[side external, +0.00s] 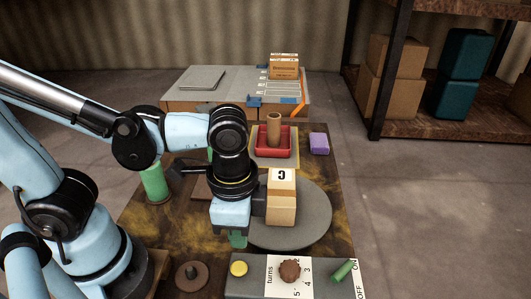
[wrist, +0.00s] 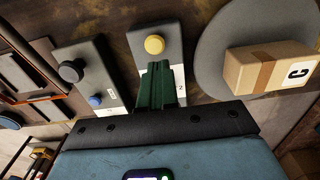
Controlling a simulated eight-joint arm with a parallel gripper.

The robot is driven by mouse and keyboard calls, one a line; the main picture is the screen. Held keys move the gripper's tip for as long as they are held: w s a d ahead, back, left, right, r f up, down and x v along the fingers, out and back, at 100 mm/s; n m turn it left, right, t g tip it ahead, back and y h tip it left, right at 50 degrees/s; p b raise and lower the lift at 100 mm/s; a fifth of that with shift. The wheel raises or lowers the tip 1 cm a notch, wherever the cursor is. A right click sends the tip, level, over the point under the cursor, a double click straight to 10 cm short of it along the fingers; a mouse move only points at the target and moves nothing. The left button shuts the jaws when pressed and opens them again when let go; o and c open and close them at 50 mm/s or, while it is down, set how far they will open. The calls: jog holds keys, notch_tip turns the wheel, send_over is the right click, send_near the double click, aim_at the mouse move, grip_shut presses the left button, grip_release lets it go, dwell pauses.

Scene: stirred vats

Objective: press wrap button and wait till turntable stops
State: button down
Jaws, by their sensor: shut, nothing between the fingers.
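A yellow button (side external: 238,268) sits at the left end of a grey control panel (side external: 252,289), beside a "turns" dial with a brown knob (side external: 289,271) and a green ON/OFF lever (side external: 343,270). My gripper (side external: 238,241) is shut and empty, its green fingers a little behind the button in the side view. In the wrist view the button (wrist: 154,44) shows just beyond the shut fingertips (wrist: 160,66), apart from them in the picture. A grey round turntable (side external: 313,218) carries a cardboard box (side external: 282,208) marked "C", which also shows in the wrist view (wrist: 268,68).
A red tray (side external: 259,150) with an upright brown roll (side external: 274,128) and a purple block (side external: 319,143) stand behind the turntable. A green cylinder (side external: 155,183) stands at left. The wrist view shows another panel with a black knob (wrist: 71,70) and blue button (wrist: 96,100).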

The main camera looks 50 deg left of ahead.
aim_at(241, 263)
jog(key=shift+f, duration=2.95)
